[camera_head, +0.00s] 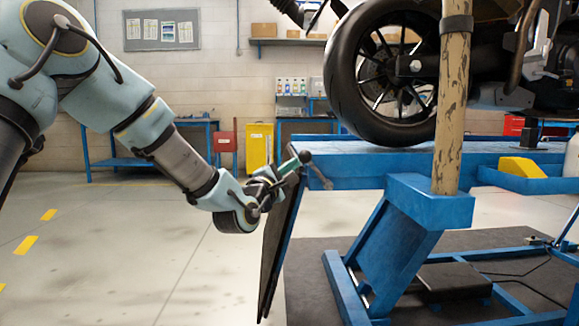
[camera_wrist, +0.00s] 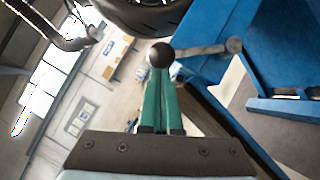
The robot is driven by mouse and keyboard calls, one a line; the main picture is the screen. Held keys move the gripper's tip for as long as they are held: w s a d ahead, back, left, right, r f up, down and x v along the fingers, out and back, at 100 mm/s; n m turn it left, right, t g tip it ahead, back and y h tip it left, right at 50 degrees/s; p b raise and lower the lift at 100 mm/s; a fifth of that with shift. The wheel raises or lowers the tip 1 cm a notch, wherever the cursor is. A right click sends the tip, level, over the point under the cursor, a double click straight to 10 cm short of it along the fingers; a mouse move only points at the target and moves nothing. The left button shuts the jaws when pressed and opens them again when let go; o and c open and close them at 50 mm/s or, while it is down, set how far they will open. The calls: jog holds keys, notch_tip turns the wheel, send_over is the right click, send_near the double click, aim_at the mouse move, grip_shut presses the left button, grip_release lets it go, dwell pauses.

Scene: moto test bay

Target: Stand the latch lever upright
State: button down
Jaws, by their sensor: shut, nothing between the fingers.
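The latch lever (camera_head: 317,171) is a short grey-brown bar with a dark ball knob at one end, at the left end of the blue lift table (camera_head: 375,165). It leans, with the knob up and to the left of its other end. In the wrist view the lever (camera_wrist: 200,50) runs rightward from the knob, which sits just past my fingertips. My gripper (camera_head: 297,160) has green fingers that are together and empty, with the tips at the knob. In the wrist view the gripper (camera_wrist: 161,75) points at the knob; I cannot tell whether they touch.
A dark flap (camera_head: 278,250) hangs steeply from the table's left end, beside my gripper. A motorcycle wheel (camera_head: 385,75) stands on the table behind a worn post (camera_head: 452,110). The floor at left is clear.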

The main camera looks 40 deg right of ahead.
jog(key=shift+s+d+r+m+p, duration=0.15)
jog(key=shift+r+m+p, duration=0.1)
jog(key=shift+r+p, duration=0.2)
jog(key=shift+s+d+r+m+p, duration=0.1)
jog(key=shift+r+m+p, duration=0.15)
jog(key=shift+r+p, duration=0.15)
jog(key=s+d+r+m+g+y+p, duration=0.1)
jog(key=s+d+r+m+y+p, duration=0.2)
jog(key=p, duration=0.4)
jog(key=shift+s+d+m+g+p, duration=0.15)
jog(key=shift+d+m+g+p, duration=0.35)
jog(key=shift+m, duration=0.4)
jog(key=shift+d+r, duration=0.1)
jog(key=shift+r, duration=0.05)
